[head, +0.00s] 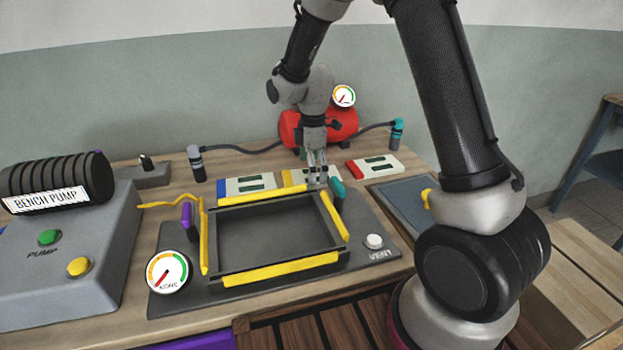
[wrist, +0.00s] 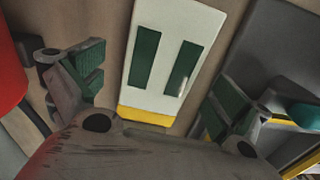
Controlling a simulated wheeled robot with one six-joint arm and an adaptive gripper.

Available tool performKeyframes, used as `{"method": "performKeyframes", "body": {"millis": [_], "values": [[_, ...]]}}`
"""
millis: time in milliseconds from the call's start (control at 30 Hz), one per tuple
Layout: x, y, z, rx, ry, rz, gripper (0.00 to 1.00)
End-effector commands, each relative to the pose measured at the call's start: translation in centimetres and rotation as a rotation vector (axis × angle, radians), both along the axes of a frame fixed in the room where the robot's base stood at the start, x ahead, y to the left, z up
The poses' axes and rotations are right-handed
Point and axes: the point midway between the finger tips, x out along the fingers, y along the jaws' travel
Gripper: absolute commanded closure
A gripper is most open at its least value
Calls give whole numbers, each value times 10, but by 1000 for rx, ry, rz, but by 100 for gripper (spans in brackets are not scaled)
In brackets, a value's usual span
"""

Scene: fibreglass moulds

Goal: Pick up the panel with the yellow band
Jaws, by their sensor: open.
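The panel with the yellow band (head: 292,177) lies on the bench behind the black mould frame, partly hidden by my gripper in the head view. In the wrist view the panel (wrist: 165,50) is white with two dark green strips and a yellow band at its near end. My gripper (head: 317,181) points down over the right part of this panel. In the wrist view my gripper (wrist: 168,85) is open, its green-padded fingers on either side of the panel and apart from it. Its height above the panel is hard to tell.
A blue-banded panel (head: 246,185) lies to the left and a red-banded panel (head: 374,166) to the right. The mould frame (head: 275,270) with yellow strips stands in front. A red tank (head: 292,128) is behind; a teal clip (head: 338,193) is close to my gripper's right.

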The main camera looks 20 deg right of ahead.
Motion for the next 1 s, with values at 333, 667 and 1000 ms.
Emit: {"method": "performKeyframes", "body": {"millis": [333, 667, 1000], "values": [[0, 0, -12, 0, -1, 0, 0], [0, 0, -12, 0, -1, -1, 52], [1, 0, -2, 1, -3, -1, 51]]}}
